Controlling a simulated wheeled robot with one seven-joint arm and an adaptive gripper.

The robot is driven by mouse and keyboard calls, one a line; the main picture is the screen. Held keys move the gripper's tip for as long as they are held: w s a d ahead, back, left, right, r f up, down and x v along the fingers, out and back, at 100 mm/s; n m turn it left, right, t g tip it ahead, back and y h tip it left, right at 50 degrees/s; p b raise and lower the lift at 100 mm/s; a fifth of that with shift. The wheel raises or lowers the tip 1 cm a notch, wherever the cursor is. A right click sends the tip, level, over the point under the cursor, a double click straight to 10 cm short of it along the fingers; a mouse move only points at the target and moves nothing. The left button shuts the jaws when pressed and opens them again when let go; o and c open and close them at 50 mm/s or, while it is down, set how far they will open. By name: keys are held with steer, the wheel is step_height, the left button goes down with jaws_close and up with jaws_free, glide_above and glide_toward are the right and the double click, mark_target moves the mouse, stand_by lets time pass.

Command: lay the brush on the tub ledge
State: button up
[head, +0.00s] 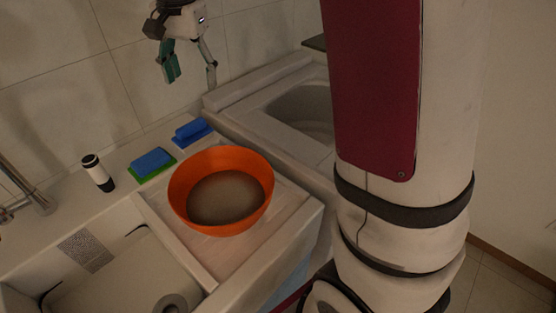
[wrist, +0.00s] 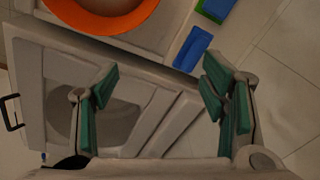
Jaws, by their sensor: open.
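My gripper (head: 191,77) hangs in the air near the tiled wall, with its green-padded fingers wide apart and nothing between them. It also shows in the wrist view (wrist: 160,75), above the tub. A plain blue block-like thing (head: 193,131), perhaps the brush, lies on the back of the counter near its right end. It shows in the wrist view (wrist: 192,48) ahead of the right finger, apart from it. Bristles cannot be made out. The pale tub (head: 258,128) stands right of the counter; its raised back ledge (head: 258,83) looks bare.
An orange bowl (head: 181,204) stands on the drainboard. A blue-and-green sponge (head: 152,163) and a white bottle with black bands (head: 99,174) stand along the back. A sink (head: 127,272) with a tap (head: 37,200) is at left. The tiled wall is close behind.

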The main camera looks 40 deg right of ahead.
steer(key=s+r+n+t, duration=0.1)
steer(key=s+r+n, duration=0.15)
steer(key=s, duration=0.55)
steer(key=s+r+n, duration=0.1)
steer(key=s+n, duration=0.2)
steer(key=s, duration=0.4)
steer(key=s+f+n, duration=0.2)
steer(key=s, duration=0.5)
steer(key=s+f+n+t, duration=0.1)
steer(key=s+f+n, duration=0.2)
steer(key=s, duration=0.5)
steer(key=shift+f, duration=0.25)
steer(key=shift+a+r+t, duration=0.1)
steer(key=shift+t, duration=0.2)
